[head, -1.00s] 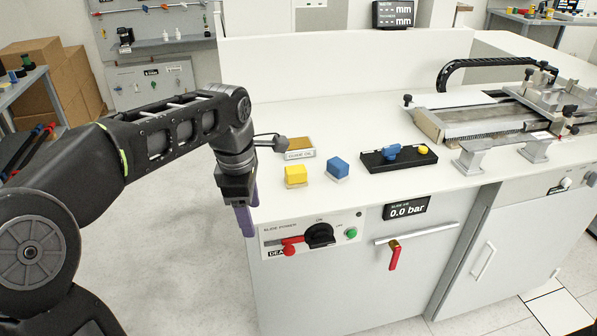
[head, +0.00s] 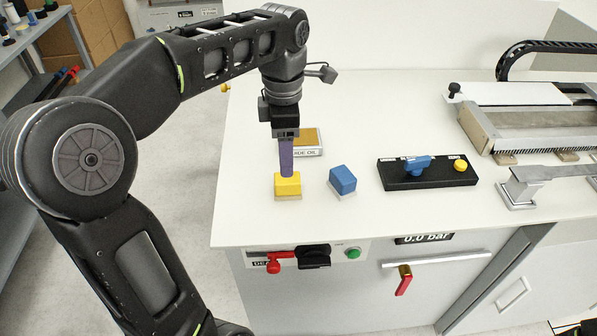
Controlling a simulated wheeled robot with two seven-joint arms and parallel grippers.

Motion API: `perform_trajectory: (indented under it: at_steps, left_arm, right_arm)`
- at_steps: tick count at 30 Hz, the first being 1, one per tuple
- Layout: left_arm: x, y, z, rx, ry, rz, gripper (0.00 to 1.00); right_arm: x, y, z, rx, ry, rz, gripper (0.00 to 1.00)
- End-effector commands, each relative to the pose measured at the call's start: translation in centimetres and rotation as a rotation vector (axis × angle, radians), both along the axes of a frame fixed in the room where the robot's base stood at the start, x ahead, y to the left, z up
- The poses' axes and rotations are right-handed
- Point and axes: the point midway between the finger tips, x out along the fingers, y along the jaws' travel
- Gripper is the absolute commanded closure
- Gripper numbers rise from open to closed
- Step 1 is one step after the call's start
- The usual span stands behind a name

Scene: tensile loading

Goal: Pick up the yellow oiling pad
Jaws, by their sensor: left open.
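The yellow oiling pad (head: 287,187) is a small yellow block on a pale base, standing on the white bench top near its front left. My left gripper (head: 287,172) points straight down right over the pad. Its purple fingers overlap the pad's top in the picture. One finger hides the other, and I cannot tell whether they touch the pad. The gripper is open. My right gripper is not in view.
A blue block (head: 342,180) stands just right of the yellow pad. Behind the gripper is a brown tray with a slide oil label (head: 308,152). A black control block (head: 427,172) lies further right. The bench's front edge is close below.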

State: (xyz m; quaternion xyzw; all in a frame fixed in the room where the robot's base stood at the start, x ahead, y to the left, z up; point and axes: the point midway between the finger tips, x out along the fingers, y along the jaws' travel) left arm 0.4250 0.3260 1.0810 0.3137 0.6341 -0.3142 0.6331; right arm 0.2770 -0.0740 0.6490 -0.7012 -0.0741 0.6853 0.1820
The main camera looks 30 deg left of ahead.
Motion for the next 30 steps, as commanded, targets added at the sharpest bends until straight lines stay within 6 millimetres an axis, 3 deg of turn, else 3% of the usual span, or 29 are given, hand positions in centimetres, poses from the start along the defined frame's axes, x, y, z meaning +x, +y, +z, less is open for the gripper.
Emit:
perform_trajectory:
  at_steps: [6,14,25,30]
  left_arm:
    - [0.0,0.0,-0.1,0.000,0.000,0.000,0.38]
    - [0.0,0.0,-2.7,-0.001,0.001,-0.001,0.38]
    - [0.0,-0.1,-2.8,0.000,0.000,-0.001,0.38]
    - [-0.2,-0.3,-4.6,-0.001,0.004,0.000,0.38]
  right_arm:
    - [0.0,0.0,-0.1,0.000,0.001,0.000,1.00]
    - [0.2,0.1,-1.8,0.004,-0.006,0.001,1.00]
    - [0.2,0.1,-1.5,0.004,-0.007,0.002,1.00]
    - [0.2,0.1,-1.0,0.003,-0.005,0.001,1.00]
